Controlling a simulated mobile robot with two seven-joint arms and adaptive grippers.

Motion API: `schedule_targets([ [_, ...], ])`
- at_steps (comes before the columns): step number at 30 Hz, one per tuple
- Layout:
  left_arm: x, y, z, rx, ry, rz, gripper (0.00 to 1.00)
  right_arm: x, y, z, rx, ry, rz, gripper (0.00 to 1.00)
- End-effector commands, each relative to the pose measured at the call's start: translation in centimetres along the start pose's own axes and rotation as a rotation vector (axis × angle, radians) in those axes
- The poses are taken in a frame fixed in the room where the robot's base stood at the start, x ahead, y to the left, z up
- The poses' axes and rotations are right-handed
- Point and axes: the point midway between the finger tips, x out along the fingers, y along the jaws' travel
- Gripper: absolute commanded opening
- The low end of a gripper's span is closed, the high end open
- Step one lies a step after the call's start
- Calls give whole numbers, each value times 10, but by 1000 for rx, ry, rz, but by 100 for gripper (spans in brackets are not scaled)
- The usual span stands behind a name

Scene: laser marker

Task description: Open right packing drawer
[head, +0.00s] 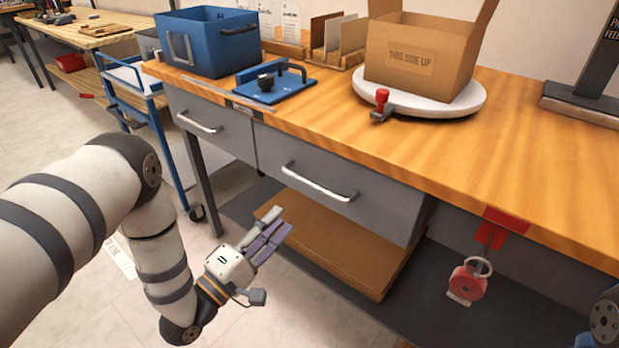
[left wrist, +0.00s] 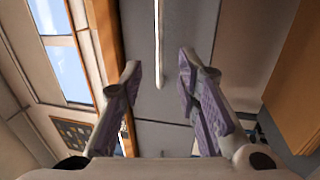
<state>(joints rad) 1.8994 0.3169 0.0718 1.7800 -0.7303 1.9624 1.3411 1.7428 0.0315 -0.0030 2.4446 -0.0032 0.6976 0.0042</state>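The right packing drawer (head: 365,205) is a grey drawer under the wooden bench, with a silver bar handle (head: 318,183). I cannot tell any clear gap at its front, and it looks shut. My left gripper (head: 277,228) is below and to the left of this handle in the head view, apart from it. In the left wrist view the purple-padded fingers (left wrist: 158,68) are spread and empty, and a pale bar handle (left wrist: 158,38) on a grey front shows ahead, between the fingertips. My right gripper is not in view.
The left drawer (head: 222,127) looks shut. Cardboard sheets (head: 335,245) lie on the shelf below. A red tag device (head: 467,280) hangs at the right. A blue cart (head: 150,115) stands left. A box (head: 425,50) sits on a white turntable (head: 440,104).

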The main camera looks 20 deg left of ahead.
Motion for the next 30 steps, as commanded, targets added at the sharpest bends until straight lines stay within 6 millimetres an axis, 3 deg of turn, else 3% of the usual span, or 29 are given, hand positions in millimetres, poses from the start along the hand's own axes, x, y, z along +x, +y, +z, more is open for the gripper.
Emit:
schedule_targets([
  [9, 73, 2, 1, 2, -4, 5, 30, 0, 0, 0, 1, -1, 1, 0],
  [15, 109, 0, 1, 2, -2, 2, 30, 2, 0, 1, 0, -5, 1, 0],
  [26, 118, 0, 1, 0, -1, 0, 30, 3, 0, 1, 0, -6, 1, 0],
  [30, 118, 0, 1, 1, -1, 0, 0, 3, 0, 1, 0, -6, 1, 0],
])
